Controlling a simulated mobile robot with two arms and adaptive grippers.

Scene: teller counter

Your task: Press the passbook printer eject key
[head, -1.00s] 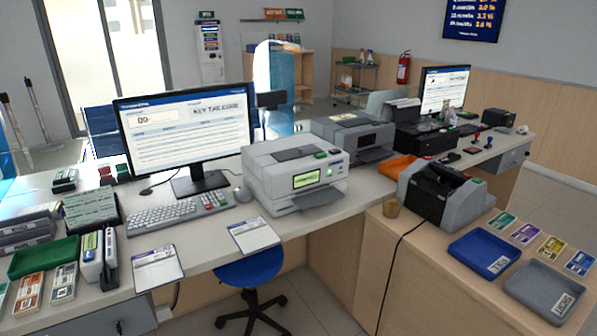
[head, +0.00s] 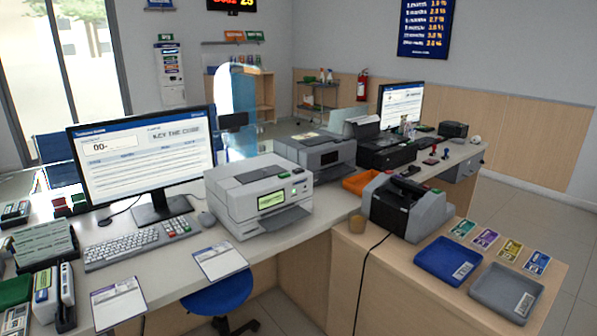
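A light grey printer (head: 222,201) with a lit green display (head: 271,199) stands on the counter near the middle of the head view. I take it to be the passbook printer, but its name is too small to read. A small green key (head: 298,170) sits on its top right edge, and small lit marks show on the front beside the display. I cannot tell which is the eject key. A paper tray juts from its front. Neither of my grippers is in view.
A monitor (head: 140,155) and keyboard (head: 137,244) stand left of the printer. A darker printer (head: 315,155) is behind it. A note counter (head: 405,207) and a blue tray (head: 450,258) are on the right desk. A blue stool (head: 218,297) is below the counter front.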

